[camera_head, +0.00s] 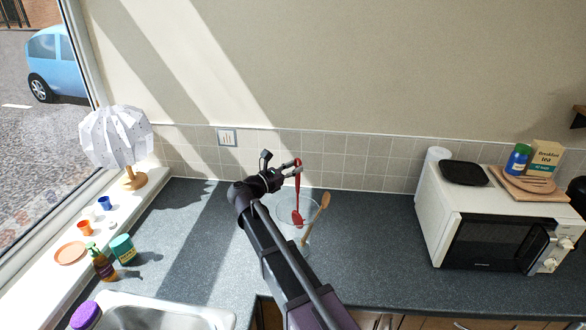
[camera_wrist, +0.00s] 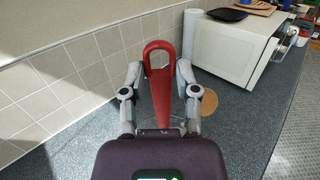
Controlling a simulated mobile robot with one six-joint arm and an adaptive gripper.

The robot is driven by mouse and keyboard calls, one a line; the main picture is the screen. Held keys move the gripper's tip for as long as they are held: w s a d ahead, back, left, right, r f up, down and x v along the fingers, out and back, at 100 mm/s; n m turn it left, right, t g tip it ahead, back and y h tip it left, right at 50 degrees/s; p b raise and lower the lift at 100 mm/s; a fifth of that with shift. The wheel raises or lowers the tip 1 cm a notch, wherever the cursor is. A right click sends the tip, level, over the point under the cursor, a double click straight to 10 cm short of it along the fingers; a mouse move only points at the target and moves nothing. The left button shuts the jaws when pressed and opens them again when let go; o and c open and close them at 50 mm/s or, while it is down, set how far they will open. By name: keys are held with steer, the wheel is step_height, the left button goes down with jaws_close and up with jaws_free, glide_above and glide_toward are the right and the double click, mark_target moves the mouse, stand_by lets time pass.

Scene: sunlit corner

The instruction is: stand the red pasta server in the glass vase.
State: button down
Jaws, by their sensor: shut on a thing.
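My gripper (camera_head: 289,168) is shut on the red pasta server (camera_head: 298,190), near the upper end of its handle. The server hangs close to upright, head down, over the glass vase (camera_head: 281,209). Its red head (camera_head: 297,217) shows at the vase's mouth; I cannot tell how far inside it is. A wooden spoon (camera_head: 319,215) leans in the vase toward the right. In the wrist view the server's looped handle (camera_wrist: 158,85) stands between the two fingers (camera_wrist: 159,90). The server's lower part is hidden there. My arm covers part of the vase's left side.
A white microwave (camera_head: 487,222) stands at the right, with a black plate (camera_head: 464,173) and a wooden board (camera_head: 530,187) on top. A sink (camera_head: 165,315), a green tin (camera_head: 123,249) and a soap bottle (camera_head: 103,264) are at the left. The counter between vase and microwave is clear.

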steer(key=shift+f+b, duration=1.25)
steer(key=shift+f, duration=0.25)
steer(key=shift+c, duration=1.4)
jaws_free()
steer(key=shift+r, duration=0.1)
